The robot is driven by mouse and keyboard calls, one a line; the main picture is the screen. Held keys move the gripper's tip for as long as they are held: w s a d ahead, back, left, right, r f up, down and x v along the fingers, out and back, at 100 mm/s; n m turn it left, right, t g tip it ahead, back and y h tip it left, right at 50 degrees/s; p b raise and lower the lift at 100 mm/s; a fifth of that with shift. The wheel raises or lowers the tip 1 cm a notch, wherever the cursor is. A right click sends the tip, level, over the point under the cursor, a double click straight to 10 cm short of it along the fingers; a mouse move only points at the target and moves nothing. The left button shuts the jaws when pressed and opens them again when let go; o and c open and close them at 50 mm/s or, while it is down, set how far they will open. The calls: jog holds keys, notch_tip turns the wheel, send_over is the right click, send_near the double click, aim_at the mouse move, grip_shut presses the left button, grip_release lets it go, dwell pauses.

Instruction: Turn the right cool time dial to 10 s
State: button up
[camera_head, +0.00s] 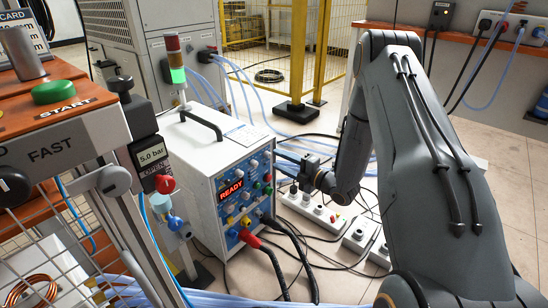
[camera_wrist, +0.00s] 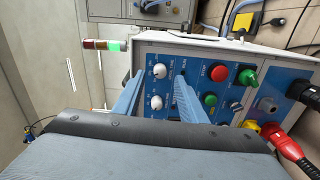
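The induction heater's blue front panel (camera_head: 235,210) shows a red READY display (camera_head: 231,188) and several small knobs in the head view. In the wrist view, which is turned sideways, two white dials lie between my fingers, one upper (camera_wrist: 160,71) and one lower (camera_wrist: 156,102). With the signal tower pointing left there, the upper one is the right-hand dial of the pair. Their labels and settings are too small to read. My gripper (camera_wrist: 159,80) is open, one finger either side of the dials, with no clear contact. In the head view my gripper (camera_head: 310,170) is beside the panel, its fingers mostly hidden.
Red and black cables (camera_head: 265,255) leave the panel's bottom. Power strips (camera_head: 310,212) lie on the floor. A cart with a START button (camera_head: 55,92) stands left.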

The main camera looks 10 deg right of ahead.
jog(key=v, duration=0.3)
jog(key=shift+s+d+p, duration=0.15)
jog(key=shift+s+p, duration=0.2)
